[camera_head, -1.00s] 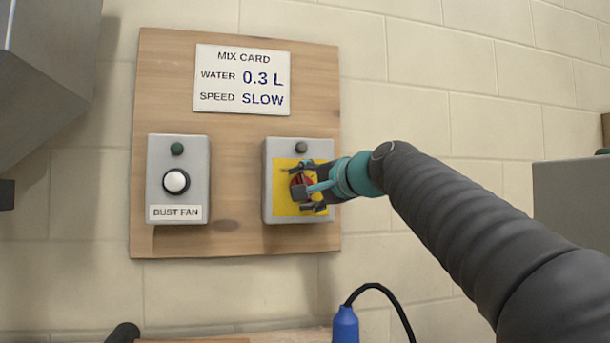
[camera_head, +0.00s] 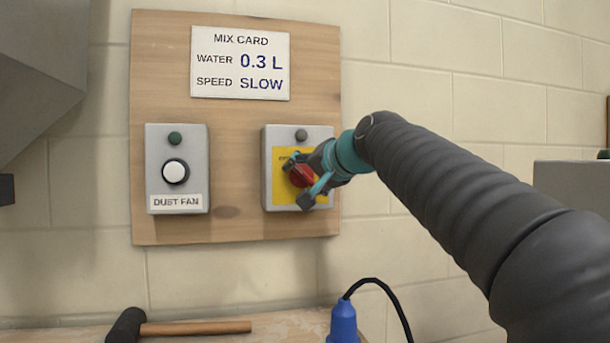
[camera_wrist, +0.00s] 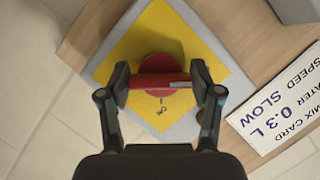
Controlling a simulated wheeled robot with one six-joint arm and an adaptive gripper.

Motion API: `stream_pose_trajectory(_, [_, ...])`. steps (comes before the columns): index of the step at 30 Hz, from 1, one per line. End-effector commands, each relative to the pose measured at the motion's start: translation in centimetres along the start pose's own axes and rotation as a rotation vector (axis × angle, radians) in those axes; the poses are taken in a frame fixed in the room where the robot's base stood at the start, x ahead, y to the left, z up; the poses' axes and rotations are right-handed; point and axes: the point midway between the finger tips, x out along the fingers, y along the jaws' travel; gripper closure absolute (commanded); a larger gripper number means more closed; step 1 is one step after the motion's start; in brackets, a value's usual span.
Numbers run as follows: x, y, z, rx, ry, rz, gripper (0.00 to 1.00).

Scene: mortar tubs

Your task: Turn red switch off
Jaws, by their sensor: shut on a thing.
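The red switch (camera_head: 301,176) is a round red knob with a raised bar, on a yellow plate (camera_head: 283,190) on the front of a grey box (camera_head: 268,168). The box is on the right of a wooden wall board. In the wrist view the knob (camera_wrist: 163,69) lies between the two fingers, and its bar is gripped at both ends. My gripper (camera_wrist: 160,85) is shut on this bar, and it also shows in the head view (camera_head: 301,180), where it covers part of the knob.
A grey box with a white button (camera_head: 176,172) labelled DUST FAN is on the left of the board (camera_head: 235,225). A mix card (camera_head: 240,62) hangs above. A hammer (camera_head: 195,327) and a blue plug (camera_head: 343,322) with a black cable are below.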

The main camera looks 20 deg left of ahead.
Motion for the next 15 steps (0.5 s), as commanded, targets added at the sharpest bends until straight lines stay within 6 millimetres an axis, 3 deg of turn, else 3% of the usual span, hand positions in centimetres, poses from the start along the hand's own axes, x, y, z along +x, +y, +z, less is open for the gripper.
stream_pose_trajectory(9, [0.08,0.11,0.11,-0.003,-0.003,0.002,0.7])
stream_pose_trajectory(10, [0.08,0.11,0.12,-0.003,-0.003,0.002,0.31])
stream_pose_trajectory(12, [0.07,0.1,0.1,-0.003,-0.003,0.002,0.13])
stream_pose_trajectory(15, [0.05,0.08,0.08,-0.002,-0.002,0.002,0.1])
